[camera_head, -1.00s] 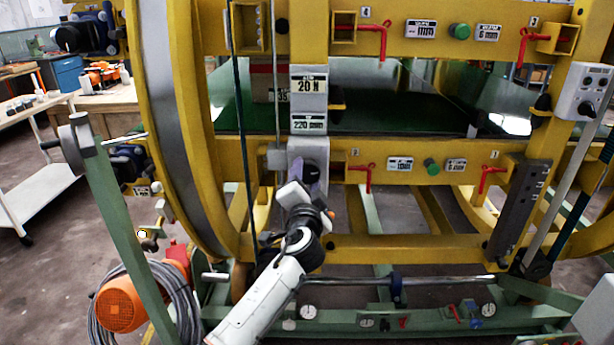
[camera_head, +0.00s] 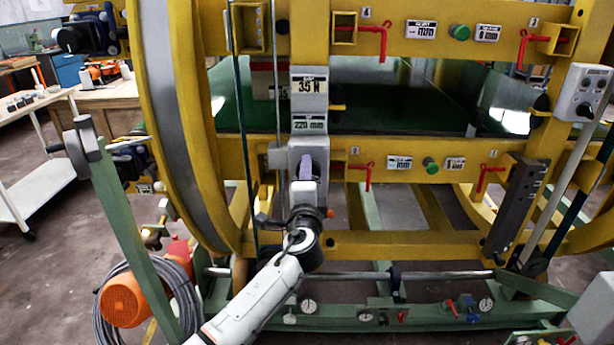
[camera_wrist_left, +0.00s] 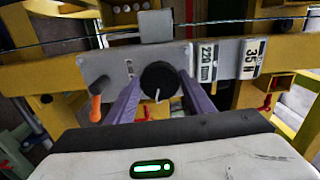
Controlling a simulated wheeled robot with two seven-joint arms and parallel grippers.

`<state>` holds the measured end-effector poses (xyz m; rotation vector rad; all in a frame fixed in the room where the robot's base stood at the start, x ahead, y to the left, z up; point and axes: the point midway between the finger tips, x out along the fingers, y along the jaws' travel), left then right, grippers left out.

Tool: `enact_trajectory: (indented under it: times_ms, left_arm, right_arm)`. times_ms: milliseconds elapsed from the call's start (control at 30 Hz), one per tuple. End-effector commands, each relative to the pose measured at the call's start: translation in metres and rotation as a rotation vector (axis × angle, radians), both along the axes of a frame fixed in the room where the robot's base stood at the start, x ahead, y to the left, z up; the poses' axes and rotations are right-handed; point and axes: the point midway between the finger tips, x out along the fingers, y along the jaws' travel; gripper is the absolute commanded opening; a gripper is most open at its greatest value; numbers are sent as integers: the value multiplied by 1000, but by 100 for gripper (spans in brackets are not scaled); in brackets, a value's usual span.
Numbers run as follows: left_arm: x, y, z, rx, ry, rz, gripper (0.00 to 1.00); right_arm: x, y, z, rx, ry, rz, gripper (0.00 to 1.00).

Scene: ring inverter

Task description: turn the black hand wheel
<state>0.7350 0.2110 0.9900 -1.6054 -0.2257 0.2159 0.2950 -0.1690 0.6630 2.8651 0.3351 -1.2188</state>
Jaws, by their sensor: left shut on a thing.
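The black hand wheel (camera_wrist_left: 160,82) is a round knob with a white mark, on a grey metal plate (camera_wrist_left: 105,66). In the left wrist view its mark points down. My left gripper (camera_wrist_left: 161,78) has one purple-grey finger on each side of the wheel and is shut on it. In the head view my left gripper (camera_head: 306,166) reaches up to the grey plate from below and hides the wheel. A display above it reads 35 N (camera_head: 309,86), with a 220 mm display (camera_head: 309,124) under that. My right gripper is not in view.
Yellow beams (camera_head: 400,246) and a large yellow ring (camera_head: 172,120) surround the plate. A thin vertical rod (camera_head: 276,100) stands close left of the gripper. Red handles (camera_head: 367,178) stick out at right. An orange handle (camera_wrist_left: 95,107) is left of the wheel.

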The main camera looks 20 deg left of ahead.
Motion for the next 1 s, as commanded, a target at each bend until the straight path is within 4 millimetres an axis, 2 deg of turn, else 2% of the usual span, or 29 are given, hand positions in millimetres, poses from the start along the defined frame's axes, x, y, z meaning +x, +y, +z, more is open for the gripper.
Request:
enact_trajectory:
  times_ms: [367,400,500,833,1000]
  left_arm:
    - [0,1,0,7,2,2,26]
    - [0,1,0,7,2,2,51]
    - [0,1,0,6,2,2,67]
    - [-2,0,0,3,1,0,67]
    - [-19,-5,-1,3,1,0,67]
  right_arm:
    - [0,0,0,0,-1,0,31]
    - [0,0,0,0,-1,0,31]
    - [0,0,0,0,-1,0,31]
    - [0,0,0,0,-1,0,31]
    - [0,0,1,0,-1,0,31]
